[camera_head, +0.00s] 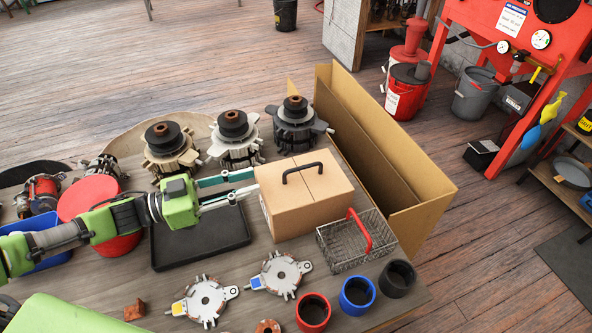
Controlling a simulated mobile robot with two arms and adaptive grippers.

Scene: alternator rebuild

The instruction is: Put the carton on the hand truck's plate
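A closed brown carton (300,212) with a black handle on top stands on the workbench. My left gripper (253,182) reaches in from the left, with its two teal fingers spread apart. Its fingertips are at the carton's left side; I cannot tell whether they touch it. Nothing shows between the fingers. My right gripper is not in view.
A wire basket (342,256) with a red handle sits just right of the carton. A black tray (232,230) lies under my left gripper. Several alternator parts stand behind, with cups (357,291) in front. Wooden floor is open at the back left.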

